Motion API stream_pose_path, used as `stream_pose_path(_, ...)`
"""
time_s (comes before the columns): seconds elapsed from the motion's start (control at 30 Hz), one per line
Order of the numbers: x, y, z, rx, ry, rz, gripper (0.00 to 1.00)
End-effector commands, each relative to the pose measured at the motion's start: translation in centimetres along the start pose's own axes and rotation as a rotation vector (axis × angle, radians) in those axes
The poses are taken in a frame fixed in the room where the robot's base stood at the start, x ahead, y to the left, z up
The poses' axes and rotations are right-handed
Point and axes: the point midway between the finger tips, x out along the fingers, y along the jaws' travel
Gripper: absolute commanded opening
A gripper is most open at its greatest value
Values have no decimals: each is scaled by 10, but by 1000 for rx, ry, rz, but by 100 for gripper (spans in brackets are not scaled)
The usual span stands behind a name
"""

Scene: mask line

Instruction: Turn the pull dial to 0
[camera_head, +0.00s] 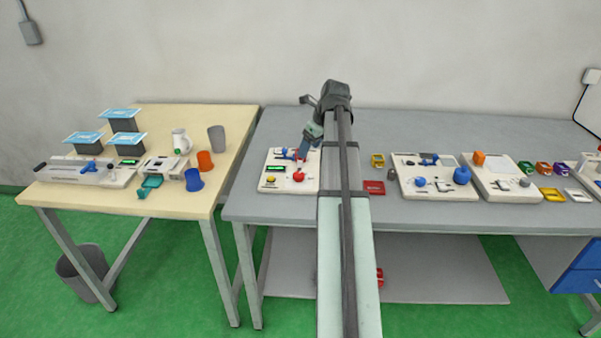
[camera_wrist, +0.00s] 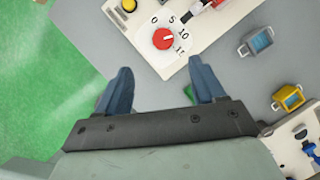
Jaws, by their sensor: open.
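The dial is a round red knob (camera_wrist: 163,38) on a white panel (camera_wrist: 140,50), with the marks 0, 5, 10 and 15 around it. A small pale mark shows on the knob, but which number it points to is too small to tell. In the head view the red knob (camera_head: 298,176) sits at the front right of the panel on the grey table. My gripper (camera_wrist: 160,68) is open with blue fingers, and nothing is between them. In the wrist view the knob appears beyond the fingertips, apart from them. In the head view my gripper (camera_head: 304,148) is partly hidden by my arm.
The panel also has a yellow button (camera_wrist: 129,5) and a green display (camera_head: 276,168).

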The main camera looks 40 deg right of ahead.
Motion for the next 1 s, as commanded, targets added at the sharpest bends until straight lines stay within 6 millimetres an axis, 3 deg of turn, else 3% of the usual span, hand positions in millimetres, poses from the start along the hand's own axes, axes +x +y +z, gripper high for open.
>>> stream_pose_path(0.13, -5, -5, -8, 30, -4, 1, 69)
stream_pose_path(0.27, 4, -5, -8, 32, -2, 3, 69)
stream_pose_path(1.0, 113, -5, -7, 29, -2, 2, 69)
